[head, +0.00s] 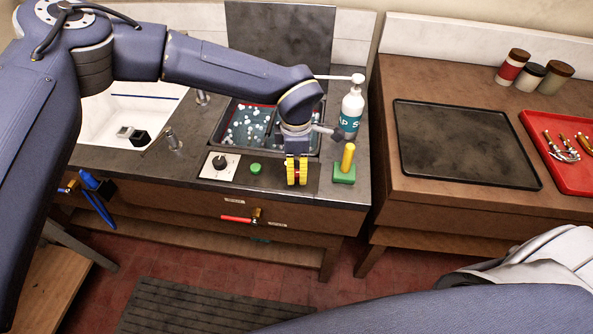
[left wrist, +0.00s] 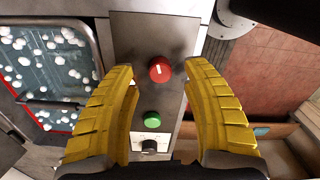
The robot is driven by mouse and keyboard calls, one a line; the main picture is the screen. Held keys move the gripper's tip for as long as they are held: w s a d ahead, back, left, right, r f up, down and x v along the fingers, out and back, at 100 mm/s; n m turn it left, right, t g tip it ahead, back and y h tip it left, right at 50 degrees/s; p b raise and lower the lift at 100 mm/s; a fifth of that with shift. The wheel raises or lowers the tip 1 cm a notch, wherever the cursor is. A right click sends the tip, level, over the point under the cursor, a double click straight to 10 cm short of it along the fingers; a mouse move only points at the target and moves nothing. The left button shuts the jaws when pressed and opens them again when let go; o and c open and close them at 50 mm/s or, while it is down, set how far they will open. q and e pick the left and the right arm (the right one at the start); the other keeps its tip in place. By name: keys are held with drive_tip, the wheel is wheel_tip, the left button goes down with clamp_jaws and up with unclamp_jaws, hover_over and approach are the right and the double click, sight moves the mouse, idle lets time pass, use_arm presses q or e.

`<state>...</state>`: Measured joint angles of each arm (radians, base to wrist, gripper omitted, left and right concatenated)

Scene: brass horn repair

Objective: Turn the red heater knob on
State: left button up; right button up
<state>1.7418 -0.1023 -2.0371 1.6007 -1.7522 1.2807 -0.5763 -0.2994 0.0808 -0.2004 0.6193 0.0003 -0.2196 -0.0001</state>
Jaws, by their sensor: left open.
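The red heater knob (left wrist: 160,69) shows in the left wrist view on a grey control panel (left wrist: 188,30). It is round with a short white mark on its face. My left gripper (head: 297,180) has yellow ribbed fingers and is over the panel. In the left wrist view its open fingers (left wrist: 162,80) stand on either side of the knob, with gaps to both. In the head view the fingers mostly hide the knob. My right gripper is not in view.
A green button (head: 256,169) and a black dial (head: 218,162) share the panel. A bubbly tank (head: 250,125) lies behind. A yellow-handled tool on a green block (head: 344,176) and a white pump bottle (head: 352,108) stand right of the gripper. A red-handled valve (head: 238,219) sits below.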

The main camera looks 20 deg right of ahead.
sight(297, 172)
use_arm(q)
wheel_tip(297, 172, up, 10)
drive_tip(key=shift+f, duration=0.25)
idle(0.4)
